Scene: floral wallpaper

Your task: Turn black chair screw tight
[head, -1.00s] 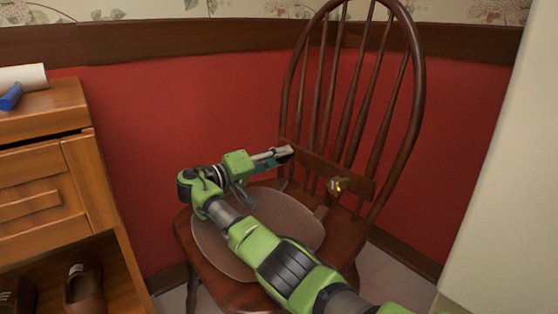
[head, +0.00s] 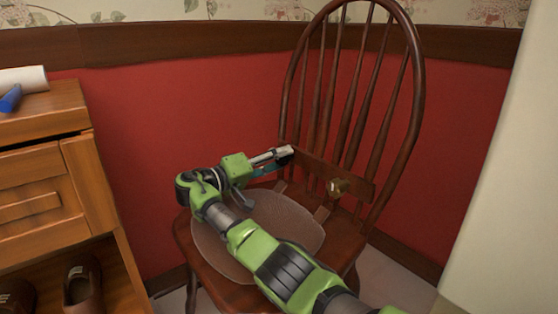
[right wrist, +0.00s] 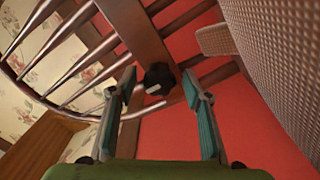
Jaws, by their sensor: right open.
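A dark brown wooden chair (head: 409,150) stands against the red wall, with a crossbar (head: 310,168) low on its spindled back. In the right wrist view, a black screw head (right wrist: 159,78) sits on this crossbar (right wrist: 138,30). It appears between the fingertips of my right gripper (right wrist: 158,82), which is open with teal finger pads. In the head view my right gripper (head: 280,161) is at the left end of the crossbar and hides the black screw. A brass-coloured screw (head: 338,187) shows further right on the crossbar. My left gripper is not in view.
A patterned round cushion (head: 290,215) lies on the chair seat, partly under my right arm. A wooden cabinet (head: 45,180) stands at the left with shoes (head: 82,285) on its lower shelf. A pale wall edge (head: 510,190) closes off the right side.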

